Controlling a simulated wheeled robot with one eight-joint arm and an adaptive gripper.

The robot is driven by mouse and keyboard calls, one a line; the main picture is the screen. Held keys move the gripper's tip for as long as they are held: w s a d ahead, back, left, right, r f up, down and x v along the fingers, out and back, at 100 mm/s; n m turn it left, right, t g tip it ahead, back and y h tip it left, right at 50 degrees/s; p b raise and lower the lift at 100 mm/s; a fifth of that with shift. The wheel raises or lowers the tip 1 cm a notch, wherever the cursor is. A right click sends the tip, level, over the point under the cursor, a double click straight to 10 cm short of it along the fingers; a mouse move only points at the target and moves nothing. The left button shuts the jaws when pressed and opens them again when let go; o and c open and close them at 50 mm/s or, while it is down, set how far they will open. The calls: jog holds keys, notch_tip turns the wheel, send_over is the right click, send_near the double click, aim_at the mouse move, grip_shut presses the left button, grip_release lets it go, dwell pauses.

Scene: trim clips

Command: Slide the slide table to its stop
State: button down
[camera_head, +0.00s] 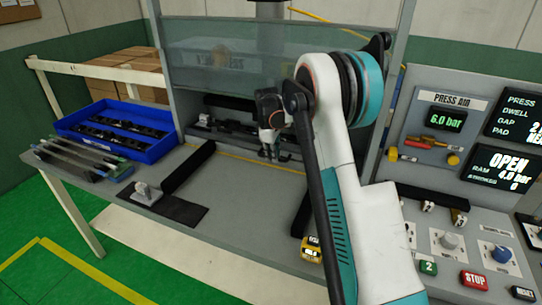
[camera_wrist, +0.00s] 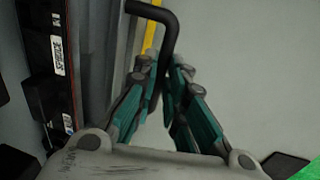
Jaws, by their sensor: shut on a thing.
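The slide table (camera_head: 205,132) is the low dark fixture assembly at the back of the bench, under the clear guard; my arm partly hides its right part. In the wrist view its grey edge and dark labelled part (camera_wrist: 62,55) run along the left. A black bent handle (camera_wrist: 165,14) reaches across the top of that view and down between my fingers. My gripper (camera_head: 268,153) is low at the right end of the slide table. In the wrist view my gripper (camera_wrist: 159,72) is shut on the handle's downward leg. I cannot tell how far the table is from its stop.
A blue bin (camera_head: 118,130) of dark parts stands at left, beside a stack of long trim strips (camera_head: 82,158). A black mat (camera_head: 165,209) with a small grey block lies in front. A control panel (camera_head: 450,190) stands at right. The bench's middle front is clear.

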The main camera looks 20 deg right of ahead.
jog(key=shift+w+d+r, duration=0.1)
jog(key=shift+w+d, duration=0.05)
jog(key=c, duration=1.7)
grip_release()
jog(key=shift+o, duration=0.2)
jog(key=shift+w+d, duration=0.1)
notch_tip(320, 180, up, 12)
jog(key=s+a, duration=0.1)
jog(key=shift+s+a, duration=0.35)
jog(key=shift+a, duration=0.05)
